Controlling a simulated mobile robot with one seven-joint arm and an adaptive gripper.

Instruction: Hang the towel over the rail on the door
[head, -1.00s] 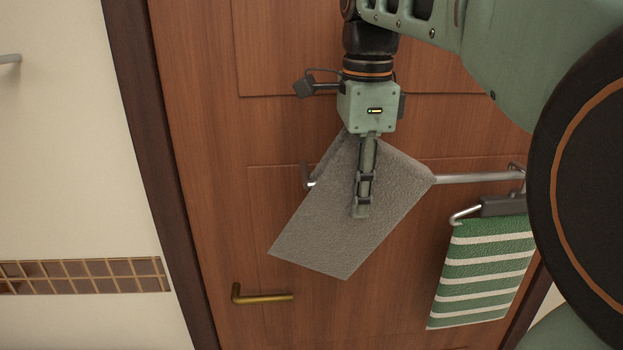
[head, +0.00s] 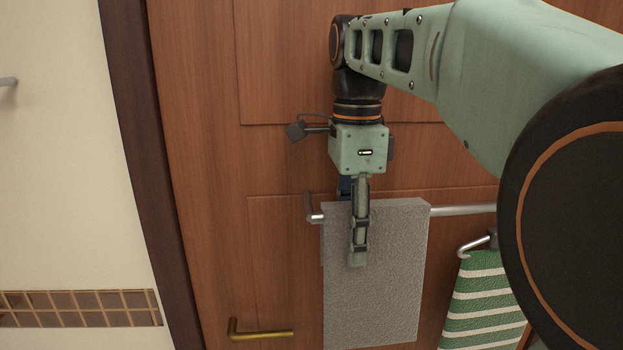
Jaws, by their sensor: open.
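The grey towel (head: 390,290) hangs over the metal rail (head: 455,210) on the wooden door (head: 280,150), near the rail's left end. Its front panel hangs down almost straight, and its lower edge is near the bottom of the view. A sliver of the back layer shows at its left side. My gripper (head: 357,262) points down in front of the towel's upper left part, open. One finger lies before the front panel; the other is mostly hidden behind the towel and the near finger.
A green and white striped towel (head: 480,305) hangs on a separate holder at the right, partly behind my arm. A brass door handle (head: 262,333) is at the lower left of the door. The dark door frame (head: 150,180) and a tiled strip (head: 80,308) are further left.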

